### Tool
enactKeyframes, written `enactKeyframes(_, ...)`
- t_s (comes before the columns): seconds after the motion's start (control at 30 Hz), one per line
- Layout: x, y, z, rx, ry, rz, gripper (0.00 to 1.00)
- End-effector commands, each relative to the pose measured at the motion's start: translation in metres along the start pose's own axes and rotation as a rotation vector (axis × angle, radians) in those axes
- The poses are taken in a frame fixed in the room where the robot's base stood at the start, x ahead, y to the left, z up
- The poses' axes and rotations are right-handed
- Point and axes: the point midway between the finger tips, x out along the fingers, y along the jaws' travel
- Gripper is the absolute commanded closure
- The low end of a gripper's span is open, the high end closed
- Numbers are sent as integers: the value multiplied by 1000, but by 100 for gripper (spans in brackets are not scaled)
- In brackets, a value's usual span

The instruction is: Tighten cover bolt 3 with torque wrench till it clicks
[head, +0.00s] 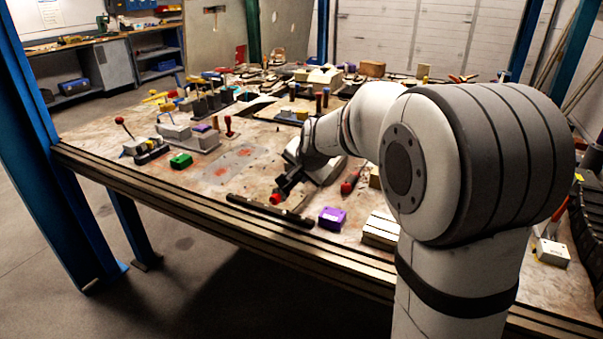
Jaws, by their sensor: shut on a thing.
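My gripper (285,187) is low over the front part of the bench, in the middle of the head view. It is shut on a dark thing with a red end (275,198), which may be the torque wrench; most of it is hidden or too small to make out. I cannot tell whether this thing touches the bench or a bolt. A long black bar (268,211) lies just in front, along the bench's front edge. I cannot pick out the cover or bolt 3 at this size.
A purple block (332,218) and a red-handled tool (350,183) lie right of my gripper. Many parts crowd the back of the bench (130,178). A stained patch (222,172) left of my gripper is clear.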

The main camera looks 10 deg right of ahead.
Motion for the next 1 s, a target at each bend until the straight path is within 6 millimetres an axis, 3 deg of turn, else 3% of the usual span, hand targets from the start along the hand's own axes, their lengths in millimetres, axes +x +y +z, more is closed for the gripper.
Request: enactKeyframes(1.0,10,7,4,1,2,-1,100)
